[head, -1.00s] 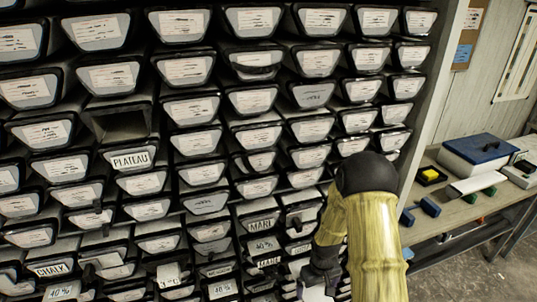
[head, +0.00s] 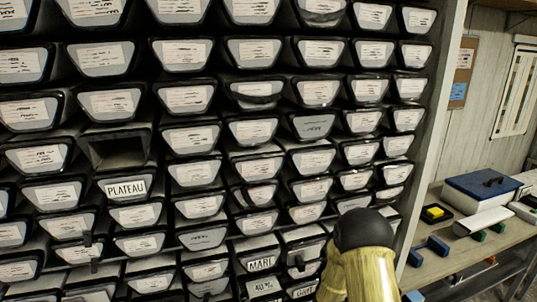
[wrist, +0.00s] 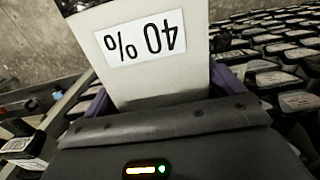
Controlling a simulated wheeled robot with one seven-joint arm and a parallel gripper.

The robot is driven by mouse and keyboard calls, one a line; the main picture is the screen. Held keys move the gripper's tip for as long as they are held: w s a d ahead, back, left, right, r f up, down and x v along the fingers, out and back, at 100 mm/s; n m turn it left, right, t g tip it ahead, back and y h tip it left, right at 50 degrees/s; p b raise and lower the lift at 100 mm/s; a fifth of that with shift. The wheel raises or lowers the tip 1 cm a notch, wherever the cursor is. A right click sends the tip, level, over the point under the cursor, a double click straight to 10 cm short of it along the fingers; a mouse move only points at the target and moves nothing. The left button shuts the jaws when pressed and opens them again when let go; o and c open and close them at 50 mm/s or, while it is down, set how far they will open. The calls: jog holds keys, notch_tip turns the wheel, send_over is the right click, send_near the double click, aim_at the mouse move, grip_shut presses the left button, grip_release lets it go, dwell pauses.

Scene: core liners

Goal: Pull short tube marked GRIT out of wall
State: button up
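My gripper (wrist: 165,92) shows in the wrist view, with purple fingers on both sides of a white piece (wrist: 155,65) marked "40 %", upside down in the picture. The fingers look closed against its sides. A black edge shows at its far end. I see no word GRIT on it. In the head view my gripper is below the picture; only my yellow-sleeved forearm shows. The word GRIT is not readable on any tube there. Tubes marked PLATEAU (head: 126,188) and MARL (head: 260,264) are in the wall, with another "40 %" label (head: 263,286) below MARL.
The wall holds rows of black-rimmed tubes with white labels. One slot (head: 118,151) above PLATEAU looks empty. A bench (head: 455,235) on the right carries a blue-lidded box (head: 483,187) and small items. Bare floor shows in the wrist view.

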jog(key=c, duration=1.4)
jog(key=shift+w+r, duration=0.1)
jog(key=shift+c, duration=0.8)
jog(key=shift+s+d+b, duration=0.35)
jog(key=shift+s+d, duration=0.3)
jog(key=shift+s, duration=1.35)
jog(key=shift+s+d+b, duration=0.35)
jog(key=shift+s+d, duration=0.3)
jog(key=shift+s, duration=1.35)
jog(key=shift+s+d+b, duration=0.35)
jog(key=shift+s+d, duration=0.3)
jog(key=shift+s, duration=1.35)
jog(key=shift+r, duration=0.1)
